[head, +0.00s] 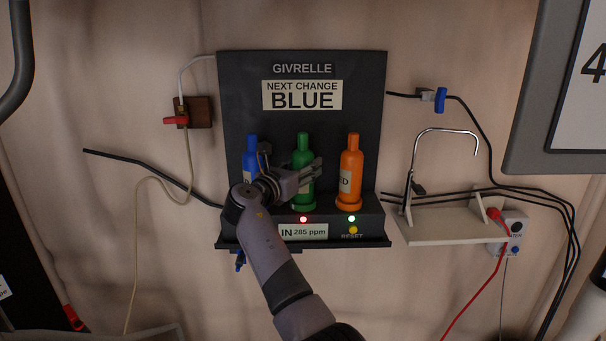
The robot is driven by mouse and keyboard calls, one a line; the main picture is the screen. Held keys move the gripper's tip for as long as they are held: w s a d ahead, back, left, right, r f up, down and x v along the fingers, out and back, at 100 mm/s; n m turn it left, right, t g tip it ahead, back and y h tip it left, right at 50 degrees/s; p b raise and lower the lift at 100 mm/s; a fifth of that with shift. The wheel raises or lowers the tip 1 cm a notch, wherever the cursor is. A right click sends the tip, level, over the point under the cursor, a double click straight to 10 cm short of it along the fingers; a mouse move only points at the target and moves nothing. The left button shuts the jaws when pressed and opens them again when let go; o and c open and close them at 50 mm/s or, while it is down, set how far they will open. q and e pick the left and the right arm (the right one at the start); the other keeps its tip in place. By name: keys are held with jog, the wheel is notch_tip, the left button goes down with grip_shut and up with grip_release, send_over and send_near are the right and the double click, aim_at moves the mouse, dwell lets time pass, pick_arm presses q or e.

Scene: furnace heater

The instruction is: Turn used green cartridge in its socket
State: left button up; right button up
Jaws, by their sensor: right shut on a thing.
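The green cartridge (302,148) stands upright in the middle of the dark GIVRELLE panel, between the blue and orange cartridges. My right gripper (314,171) reaches in from below and is shut on its body. A red light (303,219) glows on the ledge below the green cartridge. My left gripper is not in view.
The blue cartridge (251,143) stands close on the left, partly behind my wrist. The orange cartridge (350,166) stands on the right, with a green light (351,218) and yellow reset button (353,230) below it. A shelf (450,224) is farther right.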

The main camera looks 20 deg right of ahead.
jog(key=shift+m+g+h, duration=0.4)
jog(key=shift+g, duration=0.1)
jog(key=o, duration=1.3)
jog(key=shift+o, duration=0.4)
jog(key=shift+f, duration=0.15)
jog(key=shift+o, duration=0.7)
